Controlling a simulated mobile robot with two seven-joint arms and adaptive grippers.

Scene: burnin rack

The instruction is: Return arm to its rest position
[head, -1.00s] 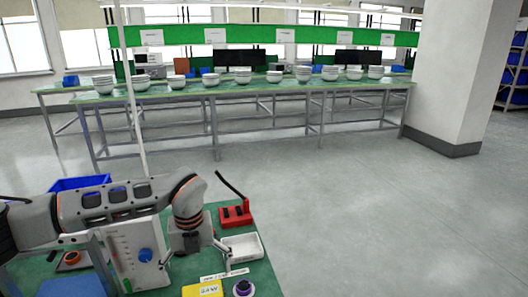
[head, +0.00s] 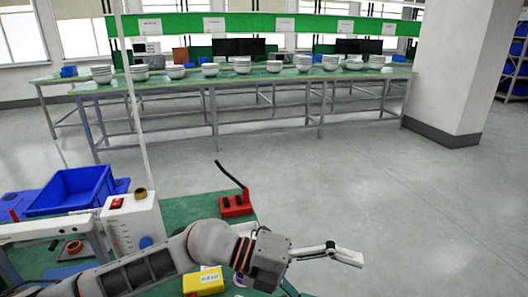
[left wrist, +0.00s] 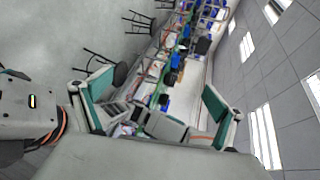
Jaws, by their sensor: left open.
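My left arm reaches in from the left in the head view, low over the green-topped bench (head: 190,208). My left gripper (head: 328,277) points right, past the bench's right edge and over the open floor. One finger shows fully and the other is partly cut off by the bottom edge. In the left wrist view the two teal-padded fingers of the gripper (left wrist: 155,92) stand wide apart with nothing between them. That view is tilted and shows the room beyond. My right gripper is in neither view.
On the bench are a red holder (head: 236,205) with a black stick, a yellow device (head: 203,282), a white box (head: 118,228) and a blue bin (head: 72,190). A long table with stacked bowls (head: 240,66) stands far back. Grey floor (head: 400,200) between is clear.

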